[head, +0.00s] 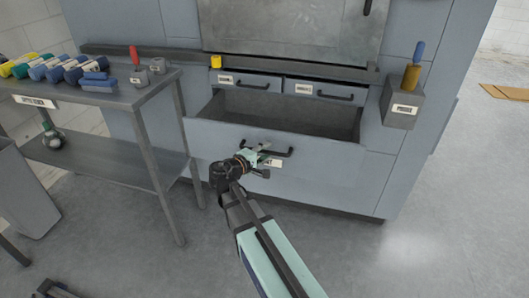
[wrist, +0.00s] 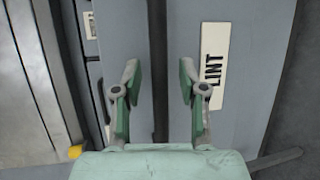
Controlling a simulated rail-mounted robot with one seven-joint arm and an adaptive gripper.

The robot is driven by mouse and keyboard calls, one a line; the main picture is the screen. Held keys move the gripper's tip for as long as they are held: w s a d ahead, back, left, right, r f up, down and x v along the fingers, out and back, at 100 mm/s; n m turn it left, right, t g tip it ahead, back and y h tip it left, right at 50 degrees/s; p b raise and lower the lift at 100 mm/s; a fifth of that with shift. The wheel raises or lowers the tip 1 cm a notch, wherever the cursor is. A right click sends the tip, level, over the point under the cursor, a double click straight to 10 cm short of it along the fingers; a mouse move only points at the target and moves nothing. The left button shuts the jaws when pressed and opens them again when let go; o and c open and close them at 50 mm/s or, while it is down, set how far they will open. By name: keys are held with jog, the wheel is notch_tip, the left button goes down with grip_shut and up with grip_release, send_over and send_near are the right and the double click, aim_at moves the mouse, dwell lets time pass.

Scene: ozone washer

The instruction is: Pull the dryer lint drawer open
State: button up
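The lint drawer (head: 325,165) is the wide grey drawer low in the machine. In the head view it stands out from the cabinet, and its dark inside shows from above. Its dark bar handle (head: 284,153) is partly hidden by my gripper (head: 256,160). In the wrist view the drawer front carries a white LINT label (wrist: 213,66), and the dark handle bar (wrist: 159,60) runs upright between my fingers. My gripper (wrist: 158,88) is open, one finger on each side of the bar, with gaps visible on both sides.
Two small labelled drawers (head: 320,91) sit above the lint drawer, under a large metal door (head: 290,25). A side holder (head: 402,105) is at right. A workbench (head: 130,95) with rolled cloths and tools stands at left. Floor at front right (head: 440,230) is clear.

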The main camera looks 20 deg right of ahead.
jog(key=v, duration=1.2)
dwell(0.4)
jog(key=s+a+f+m+g+y+p, duration=0.1)
jog(key=s+f+g+y+p, duration=0.15)
jog(key=s+f, duration=0.4)
jog(key=s+a+f+m+g+y+p, duration=0.1)
jog(key=s+f+g+y+p, duration=0.2)
jog(key=f, duration=0.7)
jog(key=s+a+f+m+g+y+p, duration=0.1)
jog(key=s+a+f+g+y+p, duration=0.2)
jog(key=s+f, duration=0.45)
jog(key=s+f+m+g+y+p, duration=0.1)
jog(key=s+p, duration=0.5)
jog(key=s, duration=0.7)
jog(key=s+f+m+g+y+p, duration=0.2)
jog(key=s+p, duration=0.5)
jog(key=s, duration=0.6)
jog(key=f+g+y, duration=0.1)
jog(key=g+y, duration=0.1)
jog(key=shift+d+m+g, duration=0.3)
jog(key=shift+g, duration=0.05)
